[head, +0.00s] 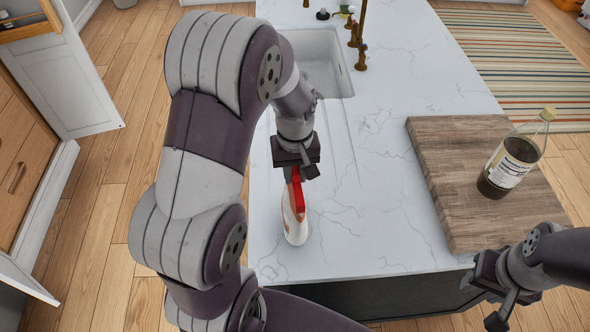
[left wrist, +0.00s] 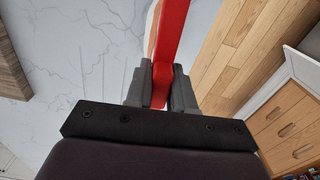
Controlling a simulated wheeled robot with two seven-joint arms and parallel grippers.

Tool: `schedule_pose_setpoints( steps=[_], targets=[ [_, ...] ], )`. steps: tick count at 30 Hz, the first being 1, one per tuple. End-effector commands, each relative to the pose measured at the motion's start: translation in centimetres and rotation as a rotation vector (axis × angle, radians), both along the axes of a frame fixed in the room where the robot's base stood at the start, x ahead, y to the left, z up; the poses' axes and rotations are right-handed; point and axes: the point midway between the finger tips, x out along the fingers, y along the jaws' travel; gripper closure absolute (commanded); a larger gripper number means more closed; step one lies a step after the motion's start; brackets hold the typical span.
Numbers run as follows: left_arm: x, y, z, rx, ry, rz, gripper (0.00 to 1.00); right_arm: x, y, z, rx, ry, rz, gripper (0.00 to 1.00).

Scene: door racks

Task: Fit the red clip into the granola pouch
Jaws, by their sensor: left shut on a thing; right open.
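The red clip (head: 299,192) is a long red bar in the head view. My left gripper (head: 294,174) is shut on it, and the left wrist view also shows the red clip (left wrist: 173,45) between the two fingers (left wrist: 161,88). The granola pouch (head: 295,226), white and orange, stands on the counter just below the clip. The clip overlaps the top of the pouch in the picture; I cannot tell how far it is seated. A sliver of the pouch (left wrist: 151,32) shows beside the clip in the wrist view. My right gripper (head: 492,300) is open and empty at the lower right.
The white marble counter (head: 385,210) is clear around the pouch. A wooden board (head: 450,175) with a dark bottle (head: 512,160) on it lies to the right. A sink (head: 318,62) and brass tap (head: 358,40) are at the back.

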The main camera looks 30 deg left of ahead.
Motion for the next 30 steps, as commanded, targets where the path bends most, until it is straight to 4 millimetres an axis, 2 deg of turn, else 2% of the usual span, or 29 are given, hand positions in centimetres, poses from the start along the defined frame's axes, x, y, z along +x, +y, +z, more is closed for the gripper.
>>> schedule_pose_setpoints(
  steps=[9,10,12,20,23,26,30],
  targets=[
    [0.0,0.0,-0.9,0.000,0.000,0.000,1.00,0.0,0.0,-0.6,0.000,0.000,0.000,0.57],
    [0.0,0.0,-0.8,0.000,0.000,0.000,0.67,0.0,0.0,-0.5,0.000,0.000,0.000,0.57],
    [0.0,0.0,-0.7,0.000,0.000,0.000,0.47,0.0,0.0,-0.5,0.000,0.000,0.000,0.57],
    [0.0,0.0,-0.7,0.000,0.000,0.000,0.47,0.0,0.0,-0.5,0.000,0.000,0.000,0.57],
    [0.1,0.0,-0.1,0.000,-0.002,0.000,0.47,0.0,0.0,-0.8,0.000,0.000,0.000,0.57],
    [0.1,0.0,1.9,0.001,-0.007,0.000,0.47,0.0,0.0,-1.6,0.000,0.000,0.000,0.57],
    [0.2,0.0,5.8,0.001,-0.008,0.000,0.47,0.0,0.0,-2.6,0.000,0.000,0.000,0.57]
  ],
)
